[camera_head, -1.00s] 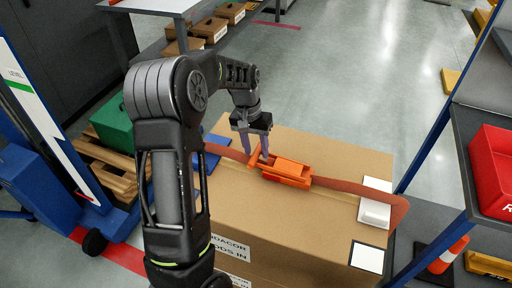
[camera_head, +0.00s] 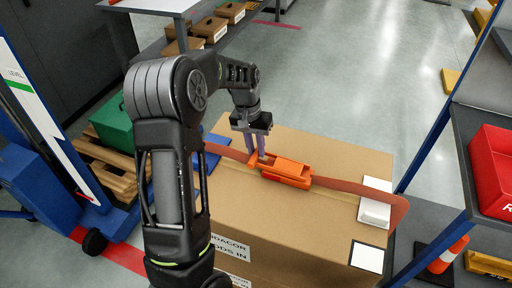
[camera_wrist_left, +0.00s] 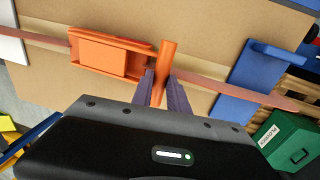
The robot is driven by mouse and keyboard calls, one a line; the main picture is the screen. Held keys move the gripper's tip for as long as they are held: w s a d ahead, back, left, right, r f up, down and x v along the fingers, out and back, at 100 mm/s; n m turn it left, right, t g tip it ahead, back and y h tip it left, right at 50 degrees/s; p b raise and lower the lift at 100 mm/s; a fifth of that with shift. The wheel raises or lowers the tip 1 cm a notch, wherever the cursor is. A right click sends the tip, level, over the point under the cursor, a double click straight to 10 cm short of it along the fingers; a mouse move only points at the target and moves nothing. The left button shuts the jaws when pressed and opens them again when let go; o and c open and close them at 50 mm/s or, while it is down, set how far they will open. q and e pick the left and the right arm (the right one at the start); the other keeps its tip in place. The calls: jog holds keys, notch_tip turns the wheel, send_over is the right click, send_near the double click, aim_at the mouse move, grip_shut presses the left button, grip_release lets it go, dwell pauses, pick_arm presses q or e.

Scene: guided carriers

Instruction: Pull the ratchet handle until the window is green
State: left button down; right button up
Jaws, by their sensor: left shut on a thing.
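An orange ratchet (camera_head: 287,171) sits on a reddish-brown strap (camera_head: 345,187) across the top of a large cardboard box (camera_head: 300,225). It also shows in the left wrist view (camera_wrist_left: 108,57). Its orange handle (camera_wrist_left: 166,68) is a bar at the ratchet's end, on the left side in the head view. My left gripper (camera_head: 257,155) is shut on the handle, with its two purple-grey fingers on either side of it in the left wrist view (camera_wrist_left: 160,88). I cannot make out a green window on the ratchet. My right gripper is in neither view.
A white block (camera_head: 375,212) lies by the strap at the box's right edge. A blue piece (camera_wrist_left: 250,78) sits at the other edge. A blue-framed shelf with a red bin (camera_head: 492,165) stands right; a green case (camera_head: 112,125) on a pallet stands left.

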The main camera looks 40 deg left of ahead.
pick_arm(q)
jog(key=shift+r, duration=0.15)
dwell(0.7)
jog(key=shift+w+d+r+y+p, duration=0.15)
jog(key=shift+r+y+p, duration=0.15)
jog(key=shift+r+p, duration=0.15)
jog(key=shift+d+r+y+p, duration=0.15)
jog(key=shift+r+y+p, duration=0.15)
jog(key=shift+r+p, duration=0.15)
jog(key=w+d+r+y+p, duration=0.1)
jog(key=d+r+p, duration=0.3)
jog(key=d+r, duration=0.4)
jog(key=shift+w+d+r+g+y+p, duration=0.2)
jog(key=shift+w+d+g+y+p, duration=0.2)
jog(key=shift+w+d, duration=0.25)
jog(key=c, duration=1.6)
grip_release()
jog(key=shift+a, duration=0.1)
jog(key=shift+c, duration=0.2)
jog(key=o, duration=0.3)
jog(key=shift+w, duration=0.25)
jog(key=shift+o, duration=0.2)
jog(key=shift+a+r, duration=0.1)
